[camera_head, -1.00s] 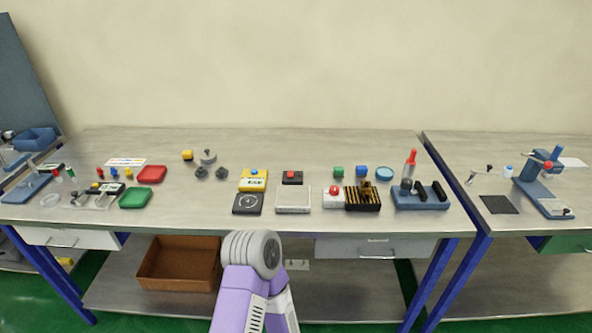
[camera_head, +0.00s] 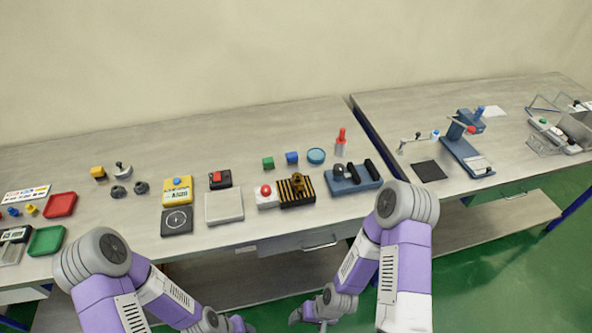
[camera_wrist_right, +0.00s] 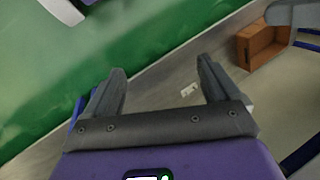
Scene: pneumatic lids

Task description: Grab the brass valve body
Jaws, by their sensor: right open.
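A small brass-coloured part (camera_head: 297,181), which looks like the brass valve body, sits on a black-and-yellow striped block (camera_head: 288,199) near the front of the middle bench. My right gripper (camera_head: 310,310) is low in front of the bench, below the benchtop and well away from the brass part. In the right wrist view the right gripper (camera_wrist_right: 162,85) has its two fingers spread, with nothing between them. My left gripper (camera_head: 240,325) is at the bottom edge of the head view, small and partly cut off; its fingers cannot be made out.
A white box with a red button (camera_head: 266,197) stands left of the striped block. A blue fixture with black handles (camera_head: 354,179) is on its right. A drawer handle (camera_head: 320,246) protrudes below the bench edge. The wrist view shows a brown crate (camera_wrist_right: 262,45).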

